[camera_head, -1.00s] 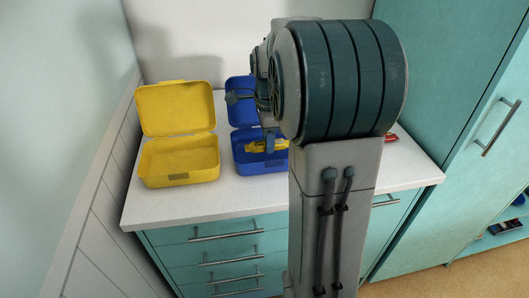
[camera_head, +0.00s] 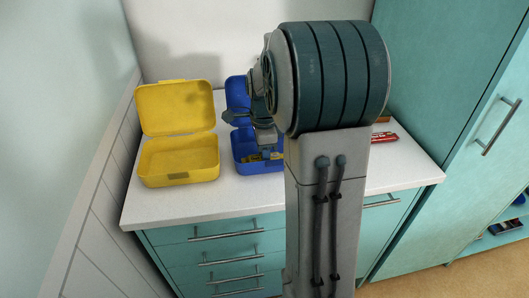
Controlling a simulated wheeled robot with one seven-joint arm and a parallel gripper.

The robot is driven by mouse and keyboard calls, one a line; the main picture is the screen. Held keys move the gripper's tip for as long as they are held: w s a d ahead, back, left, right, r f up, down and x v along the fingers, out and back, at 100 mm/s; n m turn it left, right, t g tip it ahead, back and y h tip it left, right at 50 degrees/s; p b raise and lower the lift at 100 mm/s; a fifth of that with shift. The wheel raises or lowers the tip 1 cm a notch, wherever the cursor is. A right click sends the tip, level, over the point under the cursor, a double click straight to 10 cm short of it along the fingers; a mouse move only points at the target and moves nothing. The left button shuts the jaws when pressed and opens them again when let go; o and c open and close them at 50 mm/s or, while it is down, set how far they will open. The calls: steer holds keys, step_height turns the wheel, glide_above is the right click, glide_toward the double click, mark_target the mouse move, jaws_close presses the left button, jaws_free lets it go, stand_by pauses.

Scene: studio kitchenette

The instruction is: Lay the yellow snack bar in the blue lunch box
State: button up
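The blue lunch box (camera_head: 240,153) stands open on the white counter, its lid (camera_head: 237,92) raised at the back. Part of it is hidden behind my arm. The yellow snack bar (camera_head: 255,158) shows as a small yellow patch low inside the box, mostly covered by my gripper and arm. My gripper (camera_head: 265,152) points down into the box, right at the bar. The fingers are too small and too hidden to tell whether they are open or shut on the bar.
An open yellow lunch box (camera_head: 180,160), empty, stands left of the blue one. A red packet (camera_head: 384,137) lies on the counter (camera_head: 240,198) to the right of my arm, with a brown thing (camera_head: 383,119) behind it. The counter's front strip is clear.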

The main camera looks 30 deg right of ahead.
step_height(320, 180, up, 11)
steer(key=p, duration=0.1)
steer(key=s+a+f+n+t, duration=0.1)
steer(key=s+a+f+n, duration=0.2)
steer(key=s+a+n, duration=0.3)
steer(key=s+a+f+n+t, duration=0.1)
steer(key=s+a+f+n, duration=0.2)
steer(key=s+a+n, duration=0.3)
steer(key=s+n, duration=0.5)
steer(key=n, duration=0.4)
steer(key=shift+s+t, duration=0.25)
steer(key=shift+t, duration=0.05)
